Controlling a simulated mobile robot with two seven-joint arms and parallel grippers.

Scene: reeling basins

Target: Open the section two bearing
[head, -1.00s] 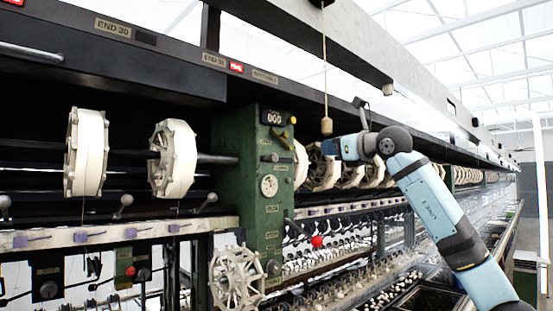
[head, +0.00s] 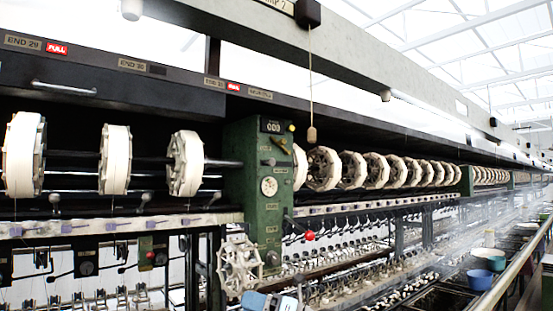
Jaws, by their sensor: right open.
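A green machine housing (head: 254,190) stands at the middle, where the reel shaft (head: 222,163) enters it from the left. It carries a counter reading 000, small levers and a round dial (head: 269,186). I cannot read any plate that names the section two bearing, and cannot tell which part it is. My right gripper (head: 271,302) is at the bottom edge, partly cut off, below the housing and just right of and below the pale handwheel (head: 240,267). It is open and nothing shows in it. My left gripper is not in view.
White reels (head: 186,164) line the shaft on both sides of the housing. A red-knobbed lever (head: 309,236) sticks out right of it. A cord with a wooden pull (head: 311,134) hangs in front. A blue basin (head: 479,279) stands at the right.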

